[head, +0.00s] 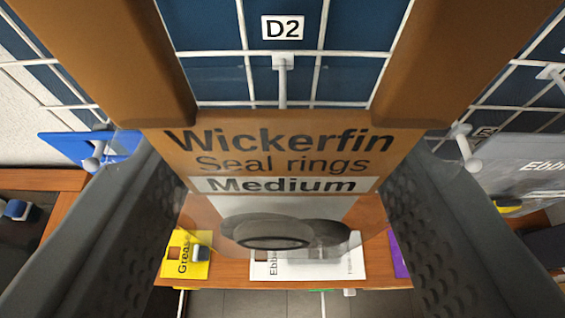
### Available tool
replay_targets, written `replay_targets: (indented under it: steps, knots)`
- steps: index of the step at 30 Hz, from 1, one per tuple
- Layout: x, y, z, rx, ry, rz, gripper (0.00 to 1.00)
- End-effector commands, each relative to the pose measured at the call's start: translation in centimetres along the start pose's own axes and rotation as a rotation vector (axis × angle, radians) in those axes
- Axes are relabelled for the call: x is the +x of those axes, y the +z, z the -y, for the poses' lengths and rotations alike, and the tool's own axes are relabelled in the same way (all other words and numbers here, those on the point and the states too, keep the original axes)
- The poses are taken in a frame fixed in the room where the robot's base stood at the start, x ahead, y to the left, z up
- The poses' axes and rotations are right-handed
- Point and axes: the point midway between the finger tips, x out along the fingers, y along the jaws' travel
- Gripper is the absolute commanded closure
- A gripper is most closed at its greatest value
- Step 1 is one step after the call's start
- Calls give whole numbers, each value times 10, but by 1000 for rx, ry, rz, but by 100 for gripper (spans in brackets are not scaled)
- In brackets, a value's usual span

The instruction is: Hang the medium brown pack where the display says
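The medium brown pack (286,122) reads "Wickerfin Seal rings Medium" and has a clear lower part with dark rings in it. My gripper (285,160) has its two dark grey perforated fingers against the pack's left and right sides. Two thick brown bars rise from the pack's top at either side of a gap. Through the gap I see a white peg (283,65) with nothing hanging on it, under a label D2 (282,28). The pack is in front of and below this peg, apart from it. The display is not in view.
A white wire grid on a blue panel (205,80) fills the back. A blue pack (75,146) hangs at left, a grey pack (530,165) at right.

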Motion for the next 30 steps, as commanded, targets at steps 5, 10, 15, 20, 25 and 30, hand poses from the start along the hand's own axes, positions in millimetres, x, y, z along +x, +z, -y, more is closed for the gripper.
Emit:
replay_targets:
  steps: [5, 10, 15, 20, 25, 30]
  knots:
    - [9, -3, 0, 1, 0, 0, 74]
    - [17, -5, 0, 1, 1, 1, 74]
    - [24, -8, 0, 1, 0, 1, 74]
    - [31, -7, 0, 1, 0, 1, 74]
    - [36, -7, 0, 1, 0, 0, 74]
    - [39, -6, 0, 1, 0, 0, 74]
